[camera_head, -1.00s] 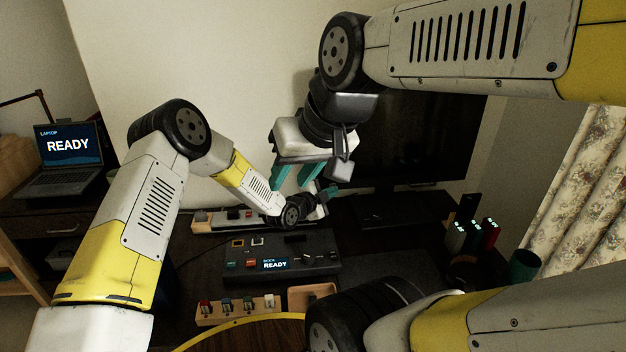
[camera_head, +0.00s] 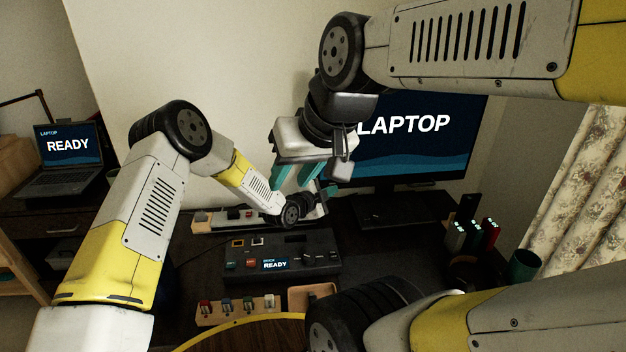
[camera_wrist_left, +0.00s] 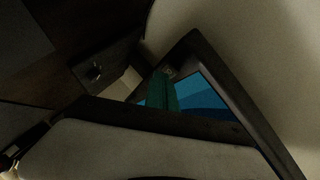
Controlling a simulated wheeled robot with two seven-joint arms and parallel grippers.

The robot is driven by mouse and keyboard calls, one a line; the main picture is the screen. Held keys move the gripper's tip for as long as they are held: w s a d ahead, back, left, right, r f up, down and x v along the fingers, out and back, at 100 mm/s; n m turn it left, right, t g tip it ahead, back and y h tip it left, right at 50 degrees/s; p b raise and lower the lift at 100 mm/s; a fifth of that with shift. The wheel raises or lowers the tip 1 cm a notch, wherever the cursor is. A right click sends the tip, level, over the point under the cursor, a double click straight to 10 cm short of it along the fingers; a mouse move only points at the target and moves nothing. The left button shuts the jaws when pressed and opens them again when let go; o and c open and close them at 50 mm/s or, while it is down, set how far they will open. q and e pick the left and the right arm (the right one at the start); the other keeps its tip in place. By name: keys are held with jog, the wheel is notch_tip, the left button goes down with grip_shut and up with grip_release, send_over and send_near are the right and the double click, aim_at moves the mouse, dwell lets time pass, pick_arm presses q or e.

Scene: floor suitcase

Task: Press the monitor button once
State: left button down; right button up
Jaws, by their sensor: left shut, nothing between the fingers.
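The monitor (camera_head: 430,148) stands at the back right with its screen lit, showing "LAPTOP" on blue. Its left part is hidden behind my right arm. My left gripper (camera_head: 328,191) is small and partly covered in the head view, by the monitor's lower left corner. In the left wrist view, its teal fingers (camera_wrist_left: 162,92) are together and empty, overlapping the tilted monitor (camera_wrist_left: 205,92) close to its dark frame. I cannot make out the button clearly or tell whether the fingers touch it. My right gripper (camera_head: 296,177) is open and empty, in front of the wall.
A dock (camera_head: 310,252) reading "READY" sits mid-desk, with a power strip (camera_head: 235,219) behind it. A wooden block with coloured pieces (camera_head: 238,309) and a tray (camera_head: 312,294) lie in front. The laptop (camera_head: 68,160) stands far left. Dark green cup (camera_head: 523,266) at right.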

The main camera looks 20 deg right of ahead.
pick_arm(q)
jog(key=shift+s+a+r, duration=0.1)
jog(key=shift+s+a, duration=0.05)
jog(key=shift+s, duration=0.4)
jog(key=shift+s+a, duration=0.15)
jog(key=shift+s, duration=0.35)
jog(key=shift+s+a, duration=0.2)
jog(key=shift+s, duration=0.6)
jog(key=shift+s+a, duration=0.15)
jog(key=shift+s, duration=0.7)
jog(key=shift+s+a, duration=0.2)
jog(key=shift+s, duration=0.6)
jog(key=shift+r, duration=0.1)
